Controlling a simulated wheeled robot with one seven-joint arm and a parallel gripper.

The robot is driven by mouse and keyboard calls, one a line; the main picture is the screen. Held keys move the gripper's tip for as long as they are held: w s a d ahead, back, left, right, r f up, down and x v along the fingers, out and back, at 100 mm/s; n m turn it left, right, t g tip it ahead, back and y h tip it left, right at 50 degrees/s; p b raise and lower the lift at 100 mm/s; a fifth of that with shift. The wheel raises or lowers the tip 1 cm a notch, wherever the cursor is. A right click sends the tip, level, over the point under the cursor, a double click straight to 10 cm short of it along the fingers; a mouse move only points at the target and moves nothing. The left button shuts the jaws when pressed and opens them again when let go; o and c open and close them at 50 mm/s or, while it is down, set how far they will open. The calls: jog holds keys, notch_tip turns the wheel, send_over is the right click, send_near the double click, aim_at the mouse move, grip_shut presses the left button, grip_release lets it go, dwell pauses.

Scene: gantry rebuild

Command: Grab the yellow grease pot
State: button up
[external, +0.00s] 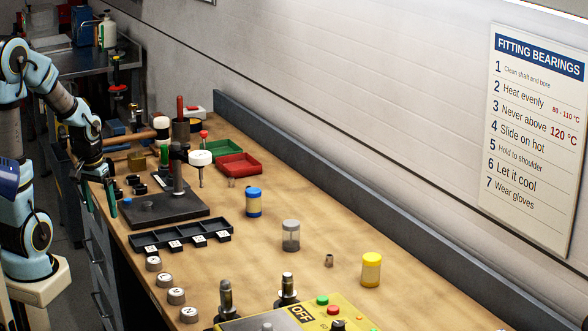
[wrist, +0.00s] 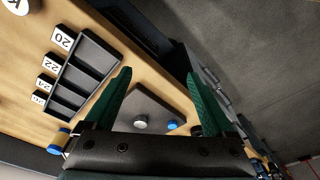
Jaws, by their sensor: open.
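The yellow grease pot (external: 371,270) is a small yellow-capped cylinder standing upright on the wooden bench, toward the right side in the external view. It does not show in the wrist view. My gripper (external: 100,198) is at the left edge of the bench in the external view, far from the pot, beside a dark plate. In the wrist view its two green fingers (wrist: 158,100) are spread apart with nothing held between them.
A grey pot (external: 291,236) and a blue-capped pot (external: 254,203) stand left of the yellow one. A black compartment tray (external: 181,236), red bin (external: 239,165), green bin (external: 222,149) and yellow control box (external: 300,316) occupy the bench. Bare wood surrounds the yellow pot.

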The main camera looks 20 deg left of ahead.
jog(key=w+d+r+m+t+b, duration=0.2)
jog(key=w+d+r+m+t, duration=0.15)
jog(key=w+d, duration=0.75)
jog(key=w+d+f+m+h+b, duration=0.1)
jog(key=d+m+h, duration=0.1)
jog(key=d, duration=0.6)
jog(key=w+d+f+m+h+b, duration=0.1)
jog(key=w+d+m+h, duration=0.1)
jog(key=d, duration=0.7)
jog(key=m+g+h+b, duration=0.3)
jog(key=m+h+b, duration=0.1)
jog(key=m+h, duration=0.4)
send_near(371, 270)
notch_tip(371, 270, up, 3)
jog(key=w+d+h, duration=0.1)
jog(key=w, duration=0.1)
notch_tip(371, 270, down, 3)
jog(key=shift+w+d+r+n, duration=0.1)
jog(key=shift+d+n, duration=0.1)
jog(key=shift+n, duration=0.15)
jog(key=x, duration=0.2)
jog(key=p+x, duration=0.1)
jog(key=x, duration=0.1)
jog(key=shift+w+d+f, duration=0.15)
jog(key=shift+d+f, duration=0.05)
jog(key=shift+f, duration=0.15)
jog(key=shift+p+x, duration=1.2)
jog(key=shift+x, duration=1.95)
jog(key=shift+a+f, duration=0.15)
